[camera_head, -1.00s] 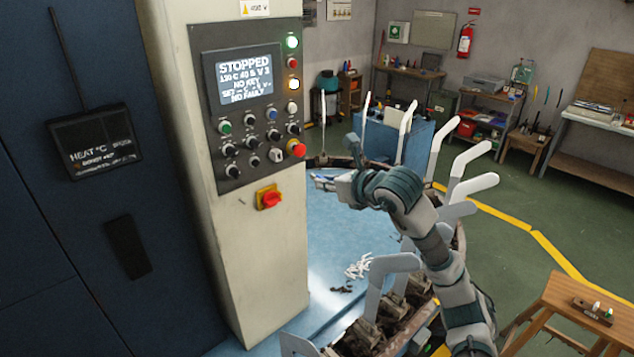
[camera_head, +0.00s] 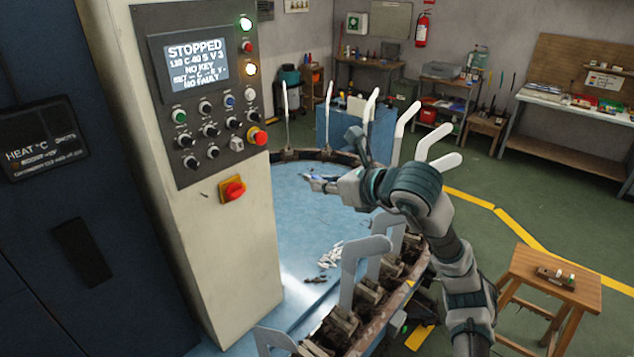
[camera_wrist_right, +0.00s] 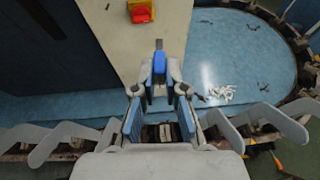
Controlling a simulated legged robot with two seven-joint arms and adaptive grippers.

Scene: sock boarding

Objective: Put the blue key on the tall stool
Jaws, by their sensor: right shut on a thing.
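The blue key (camera_wrist_right: 159,63) is held between the fingertips of my right gripper (camera_wrist_right: 159,85), its blue part at the tips and a grey piece sticking out beyond. In the head view my right gripper (camera_head: 318,184) is shut on it, above the blue round table of the machine and to the right of the control panel; only a small bit of blue shows there. A wooden stool (camera_head: 535,268) stands at the lower right, well apart from the gripper. A small dark block with a few small pieces (camera_head: 557,277) lies on its top. My left gripper is out of view.
The control cabinet (camera_head: 215,260) with red rotary switch (camera_head: 233,188) stands left of the gripper. White upright sock forms (camera_head: 405,130) ring the blue table (camera_head: 300,215), where loose white pieces (camera_head: 330,253) lie. Green floor is open between ring and stool.

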